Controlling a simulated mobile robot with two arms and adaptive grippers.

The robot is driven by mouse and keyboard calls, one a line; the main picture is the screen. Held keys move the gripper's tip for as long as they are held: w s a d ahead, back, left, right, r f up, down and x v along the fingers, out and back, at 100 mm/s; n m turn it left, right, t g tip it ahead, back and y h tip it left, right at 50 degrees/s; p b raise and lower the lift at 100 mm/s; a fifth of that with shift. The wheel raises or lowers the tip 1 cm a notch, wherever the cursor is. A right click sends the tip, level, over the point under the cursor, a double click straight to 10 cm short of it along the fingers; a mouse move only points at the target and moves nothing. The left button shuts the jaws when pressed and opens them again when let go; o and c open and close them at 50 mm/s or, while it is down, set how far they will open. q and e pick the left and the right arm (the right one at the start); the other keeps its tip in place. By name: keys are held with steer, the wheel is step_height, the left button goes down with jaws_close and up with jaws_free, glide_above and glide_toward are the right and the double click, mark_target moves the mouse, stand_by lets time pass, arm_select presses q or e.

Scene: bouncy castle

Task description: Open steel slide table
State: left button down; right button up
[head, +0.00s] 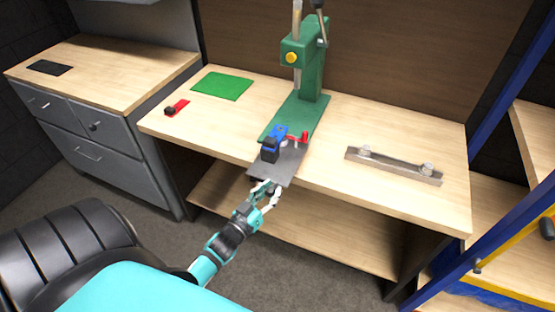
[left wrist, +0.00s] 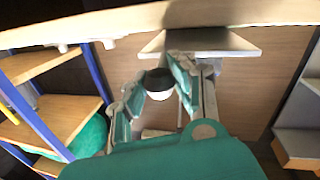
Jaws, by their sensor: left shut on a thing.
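The steel slide table is a grey plate (head: 262,172) at the foot of the green press (head: 312,75), at the front edge of the workbench. A blue and black clamp (head: 271,146) with a red part sits on it. In the left wrist view the plate's underside (left wrist: 205,40) juts out beyond the bench edge. My left gripper (head: 268,189) is at the plate's front edge, low. In the left wrist view its fingers (left wrist: 160,88) are shut around a round knob with a dark top and pale lower part (left wrist: 160,82). My right gripper is not in view.
A steel bar with two knobs (head: 395,166) lies on the right of the bench. A green mat (head: 222,86) and a small red item (head: 177,107) lie on the left. A grey cabinet (head: 110,140) stands left, a blue-framed shelf (head: 495,175) right. A black chair (head: 65,240) is at front left.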

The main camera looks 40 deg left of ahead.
arm_select(q)
steer(key=shift+s+d, duration=0.15)
steer(key=shift+s, duration=0.4)
steer(key=shift+s+d, duration=0.15)
steer(key=shift+s, duration=0.4)
steer(key=c, duration=1)
jaws_free()
steer(key=s, duration=1.2)
steer(key=shift+d, duration=0.2)
